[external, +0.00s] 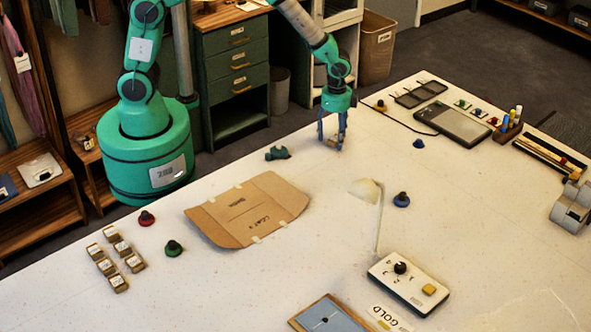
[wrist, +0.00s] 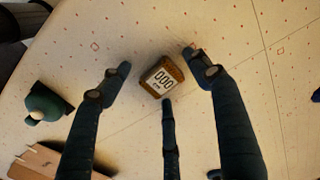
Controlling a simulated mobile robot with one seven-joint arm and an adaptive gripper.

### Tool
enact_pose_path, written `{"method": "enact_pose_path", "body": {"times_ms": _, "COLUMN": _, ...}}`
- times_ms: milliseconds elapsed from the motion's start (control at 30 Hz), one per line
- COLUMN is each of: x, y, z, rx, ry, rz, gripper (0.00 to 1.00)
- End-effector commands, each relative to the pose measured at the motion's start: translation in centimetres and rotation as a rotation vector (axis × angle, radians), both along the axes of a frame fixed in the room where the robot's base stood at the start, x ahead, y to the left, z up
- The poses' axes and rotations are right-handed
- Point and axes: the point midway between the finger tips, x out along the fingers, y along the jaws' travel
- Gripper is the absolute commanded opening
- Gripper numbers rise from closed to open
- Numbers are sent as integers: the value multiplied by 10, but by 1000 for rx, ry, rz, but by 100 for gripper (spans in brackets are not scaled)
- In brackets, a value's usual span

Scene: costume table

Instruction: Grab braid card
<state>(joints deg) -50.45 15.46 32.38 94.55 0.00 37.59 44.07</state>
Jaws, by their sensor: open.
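A small brown block with a white label, marked with what looks like "000", lies on the table in the wrist view (wrist: 162,77). It seems to be the braid card. My gripper (wrist: 164,84) is open, its dark fingers spread around the block; I see no firm grip. In the external view my gripper (external: 333,140) points down at the table's far edge, and the block there is mostly hidden by the fingers.
A dark green piece (external: 277,153) lies left of my gripper, also in the wrist view (wrist: 46,103). A flat cardboard sheet (external: 280,190) lies in front. Several labelled blocks (external: 118,282) stand at left. A lamp (external: 366,190) stands right of centre.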

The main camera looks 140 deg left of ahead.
Motion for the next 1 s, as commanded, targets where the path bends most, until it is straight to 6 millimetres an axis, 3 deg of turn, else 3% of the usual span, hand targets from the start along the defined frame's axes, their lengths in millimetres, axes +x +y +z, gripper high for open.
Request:
{"method": "enact_pose_path", "body": {"times_ms": 233, "x": 0, "y": 0, "z": 0, "rx": 0, "ry": 0, "rz": 0, "gripper": 60}}
{"method": "enact_pose_path", "body": {"times_ms": 467, "x": 0, "y": 0, "z": 0, "rx": 0, "ry": 0, "rz": 0, "gripper": 16}}
{"method": "enact_pose_path", "body": {"times_ms": 1000, "x": 0, "y": 0, "z": 9, "rx": 0, "ry": 0, "rz": 0, "gripper": 16}}
